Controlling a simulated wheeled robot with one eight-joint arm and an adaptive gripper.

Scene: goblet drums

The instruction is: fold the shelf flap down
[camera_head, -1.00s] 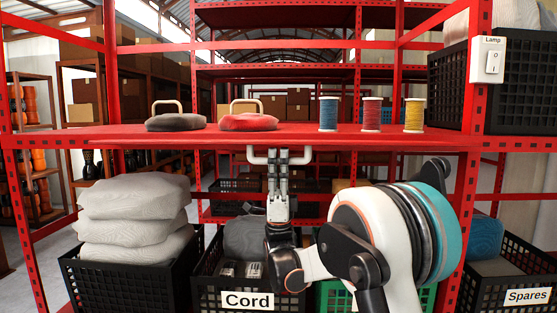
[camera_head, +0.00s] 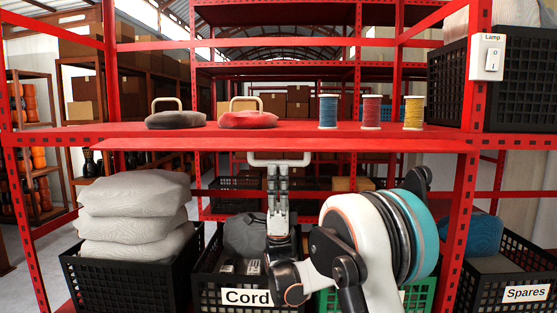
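The red shelf flap (camera_head: 200,144) shows as a thin, nearly edge-on strip along the front of the red shelf. A white U-shaped handle (camera_head: 253,161) hangs below its front edge. My gripper (camera_head: 278,169) points up from below, its fingertips at the handle's crossbar near the middle. The two fingers look close together with a narrow gap. I cannot tell whether they touch or grip the bar.
Below are black crates, including Cord (camera_head: 247,298) and Spares (camera_head: 525,293), a green crate (camera_head: 418,296) and stacked grey cushions (camera_head: 133,215). A lamp switch (camera_head: 488,59) is on the right post.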

